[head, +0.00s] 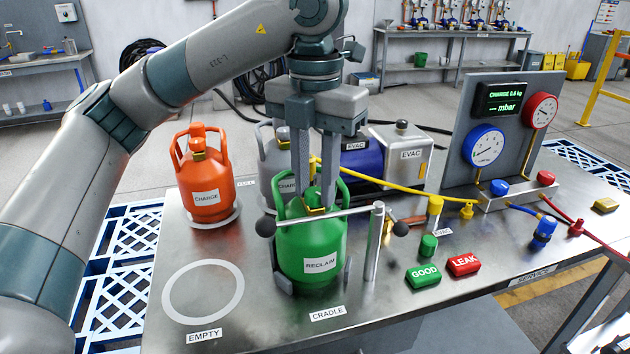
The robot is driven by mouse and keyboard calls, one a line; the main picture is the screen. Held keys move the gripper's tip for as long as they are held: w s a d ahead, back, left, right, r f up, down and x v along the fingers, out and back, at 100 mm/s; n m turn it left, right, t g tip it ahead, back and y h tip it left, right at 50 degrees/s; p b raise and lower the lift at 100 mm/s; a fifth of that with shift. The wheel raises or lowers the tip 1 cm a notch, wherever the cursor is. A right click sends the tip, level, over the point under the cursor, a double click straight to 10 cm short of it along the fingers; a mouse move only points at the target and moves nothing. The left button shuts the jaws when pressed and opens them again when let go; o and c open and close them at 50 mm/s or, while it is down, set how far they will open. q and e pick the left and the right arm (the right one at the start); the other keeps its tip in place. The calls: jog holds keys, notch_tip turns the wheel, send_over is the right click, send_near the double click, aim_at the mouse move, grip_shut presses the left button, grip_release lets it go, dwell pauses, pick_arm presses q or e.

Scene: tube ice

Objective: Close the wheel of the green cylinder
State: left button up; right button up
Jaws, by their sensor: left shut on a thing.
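The green cylinder (312,262), labelled RECLAIM, stands upright in the cradle (282,283) at the table's front middle. A grey bar (330,216) with dark ball ends crosses in front of its upper part. My left gripper (318,200) points straight down into the cylinder's collar, with its fingers at the valve on top. It is shut on the wheel there, though the wheel itself is mostly hidden by the fingers and collar. My right gripper is not in view.
An orange cylinder (205,182) stands back left, and a grey cylinder (272,165) is behind the gripper. The EMPTY ring (203,291) is bare. The gauge panel (505,130), blue EVAC pump (362,165), and GOOD (423,276) and LEAK (464,264) buttons are to the right.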

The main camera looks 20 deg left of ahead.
pick_arm(q)
jog(key=o, duration=1.1)
jog(key=shift+r, duration=0.15)
notch_tip(320, 180, up, 7)
jog(key=shift+r, duration=0.2)
notch_tip(320, 180, up, 9)
jog(key=p, duration=0.1)
send_over(315, 192)
jog(key=shift+r, duration=0.4)
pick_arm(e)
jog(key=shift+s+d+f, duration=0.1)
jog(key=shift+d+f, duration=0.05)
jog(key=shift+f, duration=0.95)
